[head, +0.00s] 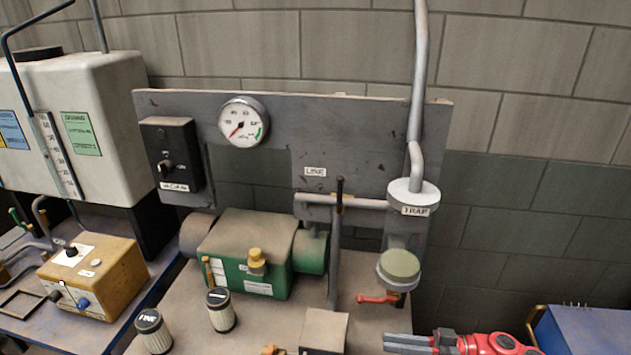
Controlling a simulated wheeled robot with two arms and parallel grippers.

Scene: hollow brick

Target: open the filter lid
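No part in view is labelled as a filter lid, and I cannot tell for sure which part it is. A grey box with a flat closed top (325,331) stands at the bottom middle, cut off by the lower edge. Two ribbed filter cartridges with dark caps, a left one (153,331) and a right one (221,311), stand upright on the bench to its left. My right gripper (402,343) comes in from the lower right on a red arm, fingers pointing left. It is to the right of the grey box, apart from it. Its finger gap is unclear. My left gripper is not in view.
A green pump (250,250) with a yellow cap stands behind. The trap (412,198) and a red-handled valve (378,298) are above my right gripper. A yellow box (95,277) and white tank (95,120) stand left, a blue box (580,330) right.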

